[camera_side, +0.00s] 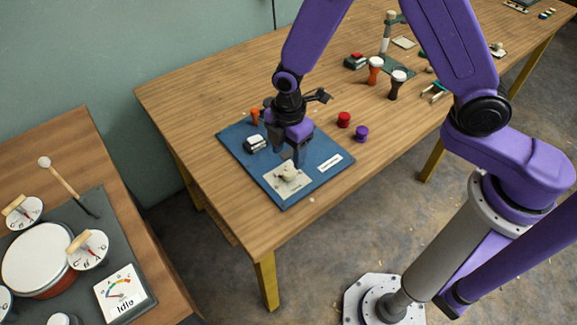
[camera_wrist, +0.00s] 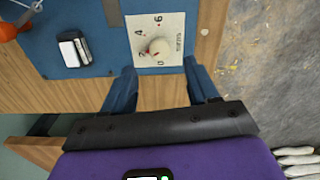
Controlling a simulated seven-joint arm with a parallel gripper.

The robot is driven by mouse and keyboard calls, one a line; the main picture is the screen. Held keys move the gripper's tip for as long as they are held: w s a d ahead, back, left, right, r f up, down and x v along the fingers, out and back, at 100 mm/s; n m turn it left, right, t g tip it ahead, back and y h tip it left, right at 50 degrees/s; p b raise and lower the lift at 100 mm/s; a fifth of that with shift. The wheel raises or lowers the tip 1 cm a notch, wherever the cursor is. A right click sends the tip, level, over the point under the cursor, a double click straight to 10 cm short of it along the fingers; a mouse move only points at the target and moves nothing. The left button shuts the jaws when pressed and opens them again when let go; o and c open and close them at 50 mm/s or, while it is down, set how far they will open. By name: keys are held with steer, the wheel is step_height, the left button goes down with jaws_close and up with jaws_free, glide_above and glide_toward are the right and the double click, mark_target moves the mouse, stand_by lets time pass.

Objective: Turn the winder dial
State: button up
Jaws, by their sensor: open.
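The winder dial (camera_side: 288,173) is a small pale knob on a cream plate (camera_side: 274,187) marked with numbers, fixed to a blue board (camera_side: 236,143). In the wrist view the dial (camera_wrist: 158,48) is round and whitish with a small red mark, and the numbers 0, 2, 4 and 6 show around it. My gripper (camera_side: 291,160) points down close above the dial in the side view. In the wrist view my gripper (camera_wrist: 160,80) has its two dark blue fingers wide apart, with nothing between them. Whether a finger touches the dial cannot be told.
Red (camera_side: 344,119) and purple (camera_side: 361,133) spools stand right of the board. Another table at left holds a large drum (camera_side: 36,258) and gauges.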

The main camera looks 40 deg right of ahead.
mark_target(288, 171)
steer(key=shift+f, duration=3.15)
steer(key=c, duration=1)
